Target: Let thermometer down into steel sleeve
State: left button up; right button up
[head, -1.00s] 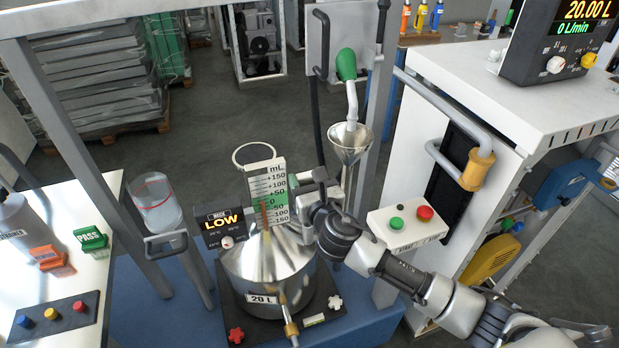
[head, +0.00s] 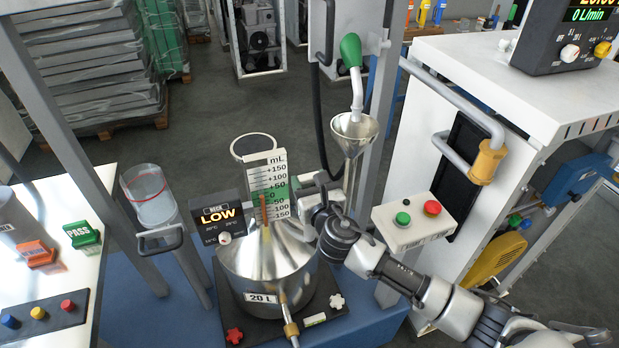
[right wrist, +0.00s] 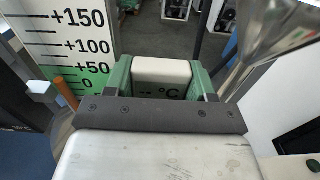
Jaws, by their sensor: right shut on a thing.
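My right gripper (head: 288,192) is behind the white mL scale plate, above the rear of the 20 L steel can (head: 268,268). In the right wrist view its green fingers (right wrist: 163,80) are shut on a pale block marked °C (right wrist: 163,72), which I take to be the thermometer's head. The thermometer's stem is hidden. I cannot pick out the steel sleeve for certain; the gripper and scale plate cover the area behind the can's neck. My left gripper is not in view.
The mL scale plate (head: 268,178) and a LOW display (head: 218,216) stand close to the gripper. A steel funnel (head: 354,130) hangs to the right. A button box (head: 415,222) is near the right forearm. A clear cylinder (head: 152,200) stands left.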

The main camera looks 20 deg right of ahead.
jog(key=shift+w+f, duration=0.3)
jog(key=shift+f, duration=0.35)
jog(key=shift+s+a, duration=0.1)
jog(key=shift+s, duration=0.05)
jog(key=shift+s+b, duration=0.35)
jog(key=shift+b, duration=0.05)
jog(key=shift+s, duration=0.15)
jog(key=shift+f+b, duration=0.3)
jog(key=shift+w+f+b, duration=0.2)
jog(key=shift+f+b, duration=0.1)
jog(key=shift+f, duration=0.25)
jog(key=shift+s+f+b, duration=0.15)
jog(key=shift+f+b, duration=0.25)
jog(key=shift+f, duration=0.1)
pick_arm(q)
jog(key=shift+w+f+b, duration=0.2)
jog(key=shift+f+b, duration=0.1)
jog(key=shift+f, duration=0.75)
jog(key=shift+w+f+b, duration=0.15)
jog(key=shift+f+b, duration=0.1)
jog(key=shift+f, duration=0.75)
pick_arm(e)
jog(key=shift+f, duration=0.8)
